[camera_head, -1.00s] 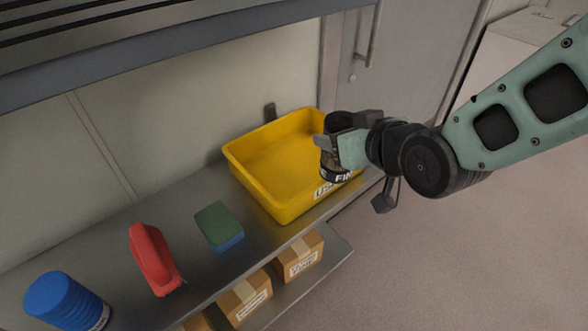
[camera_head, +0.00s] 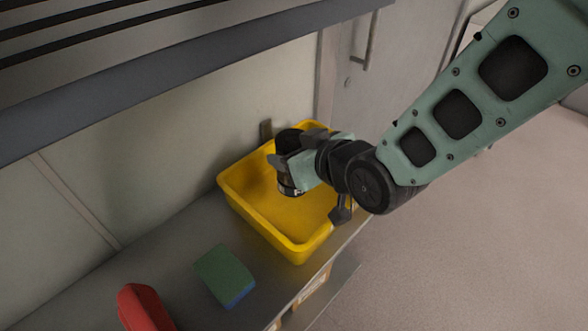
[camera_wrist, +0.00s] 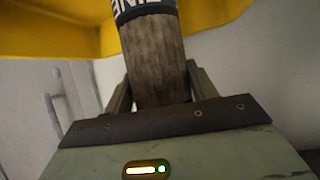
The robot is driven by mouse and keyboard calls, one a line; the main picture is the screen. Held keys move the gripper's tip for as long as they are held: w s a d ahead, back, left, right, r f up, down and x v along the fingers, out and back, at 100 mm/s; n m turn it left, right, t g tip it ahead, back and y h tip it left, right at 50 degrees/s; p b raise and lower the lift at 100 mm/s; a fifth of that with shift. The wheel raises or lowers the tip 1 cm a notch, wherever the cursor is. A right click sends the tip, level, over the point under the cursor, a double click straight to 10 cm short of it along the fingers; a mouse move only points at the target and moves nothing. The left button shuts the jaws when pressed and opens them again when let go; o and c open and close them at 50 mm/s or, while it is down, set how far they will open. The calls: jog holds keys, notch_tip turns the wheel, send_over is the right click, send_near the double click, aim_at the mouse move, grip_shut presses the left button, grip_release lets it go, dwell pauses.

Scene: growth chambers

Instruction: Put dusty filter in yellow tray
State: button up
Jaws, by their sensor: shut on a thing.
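The dusty filter (camera_head: 287,187) is a dark cylinder with a labelled black band. In the wrist view the filter (camera_wrist: 153,62) has a brownish, dirty side and stands between both fingers. My gripper (camera_head: 286,164) is shut on it and holds it upright over the inside of the yellow tray (camera_head: 262,222). Whether its lower end touches the tray floor cannot be told. The tray sits on the metal shelf and holds nothing else that I can see. Its yellow wall (camera_wrist: 50,38) also shows in the wrist view.
A green and blue sponge (camera_head: 225,274) and a red object (camera_head: 144,308) lie on the metal shelf (camera_head: 185,240) left of the tray. A grey overhead ledge (camera_head: 180,72) runs above. A cabinet door with a handle (camera_head: 365,45) stands behind. A box on the lower shelf partly shows.

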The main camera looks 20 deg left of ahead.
jog(key=shift+f, duration=2.2)
jog(key=o, duration=1.1)
jog(key=shift+f, duration=0.15)
jog(key=v, duration=1.2)
jog(key=shift+b, duration=0.35)
jog(key=shift+d, duration=0.15)
